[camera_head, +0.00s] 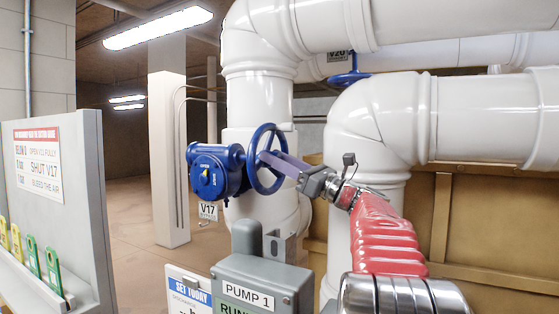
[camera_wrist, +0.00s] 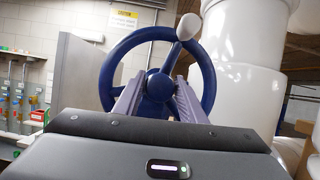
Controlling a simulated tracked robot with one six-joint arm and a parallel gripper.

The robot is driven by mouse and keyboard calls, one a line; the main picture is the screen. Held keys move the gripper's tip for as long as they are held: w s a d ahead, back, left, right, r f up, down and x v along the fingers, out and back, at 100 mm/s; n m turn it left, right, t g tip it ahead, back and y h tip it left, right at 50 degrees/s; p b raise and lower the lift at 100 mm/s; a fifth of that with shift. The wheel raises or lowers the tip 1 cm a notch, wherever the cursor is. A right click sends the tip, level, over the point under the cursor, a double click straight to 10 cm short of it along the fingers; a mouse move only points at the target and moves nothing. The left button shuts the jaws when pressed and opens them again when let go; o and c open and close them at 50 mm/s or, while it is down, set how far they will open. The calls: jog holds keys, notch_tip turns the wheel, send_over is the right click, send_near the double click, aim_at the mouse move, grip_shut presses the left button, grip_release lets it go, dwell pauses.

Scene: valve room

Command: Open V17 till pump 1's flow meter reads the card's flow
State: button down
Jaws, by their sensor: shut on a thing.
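The V17 valve has a blue gearbox body (camera_head: 215,172) and a blue handwheel (camera_head: 257,183) on the white pipe. Its V17 tag (camera_head: 208,211) hangs below. My gripper (camera_head: 268,157) reaches the wheel from the right and is shut on it. In the wrist view, the fingers of my gripper (camera_wrist: 159,82) flank the hub of the blue handwheel (camera_wrist: 108,75). A white knob (camera_wrist: 188,26) stands at the wheel's upper right. A "SET TODAY" card (camera_head: 188,290) shows at the bottom, its value cut off. I see no flow meter reading.
A grey box labelled PUMP 1 (camera_head: 250,293) stands below the wheel. A V20 valve (camera_head: 348,77) is higher, behind. White pipes (camera_head: 375,130) crowd the right.

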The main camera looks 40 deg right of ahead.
jog(key=shift+w+d+f, duration=0.1)
jog(key=shift+d+f, duration=0.1)
jog(key=shift+f, duration=0.2)
dwell(0.3)
jog(key=c, duration=1.3)
grip_release()
jog(key=shift+o, duration=0.2)
jog(key=shift+a+r, duration=0.1)
jog(key=shift+r, duration=0.15)
jog(key=shift+n, duration=0.3)
jog(key=v, duration=1.4)
